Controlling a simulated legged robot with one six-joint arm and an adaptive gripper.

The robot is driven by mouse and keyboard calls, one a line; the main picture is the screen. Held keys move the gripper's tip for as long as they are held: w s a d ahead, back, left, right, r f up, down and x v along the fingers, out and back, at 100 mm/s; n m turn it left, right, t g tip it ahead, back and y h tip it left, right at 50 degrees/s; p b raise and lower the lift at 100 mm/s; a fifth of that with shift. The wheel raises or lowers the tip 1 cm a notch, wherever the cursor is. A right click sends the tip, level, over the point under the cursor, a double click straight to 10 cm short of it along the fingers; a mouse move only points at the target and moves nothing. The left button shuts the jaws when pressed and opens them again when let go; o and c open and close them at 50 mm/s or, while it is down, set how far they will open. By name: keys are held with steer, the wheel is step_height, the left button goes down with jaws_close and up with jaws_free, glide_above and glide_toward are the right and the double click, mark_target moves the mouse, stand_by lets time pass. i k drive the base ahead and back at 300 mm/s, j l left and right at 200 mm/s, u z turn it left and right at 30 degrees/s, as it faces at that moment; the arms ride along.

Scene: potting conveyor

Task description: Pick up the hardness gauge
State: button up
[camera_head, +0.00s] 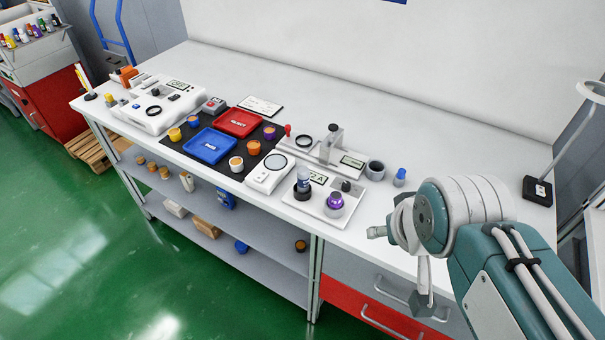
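I cannot single out the hardness gauge for certain. A white tray (311,205) near the bench's front edge, right of centre, carries a small display marked "A" (319,179), a dark-based cylinder with a blue and white top (303,180) and a cup with a purple piece (335,202). Behind it is a grey upright stand (331,145) with another small display (352,162). My arm comes in from the lower right. My gripper (424,285) points downward by the bench's front edge, right of the tray, apart from these things. Its fingers are too unclear to tell open from shut.
A blue tray (209,146) and a red tray (238,123) lie on a black mat among small cups. A round-plate scale (270,172) is beside the white tray. A grey cup (375,170) and blue-capped bottle (399,177) stand right of the stand. The bench's rear is clear.

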mark_target(304, 173)
steer(key=i+j+z, duration=0.15)
steer(key=j, duration=0.25)
steer(key=i+j+z, duration=0.2)
steer(key=j, duration=0.2)
steer(key=j+z, duration=0.15)
steer(key=j, duration=0.25)
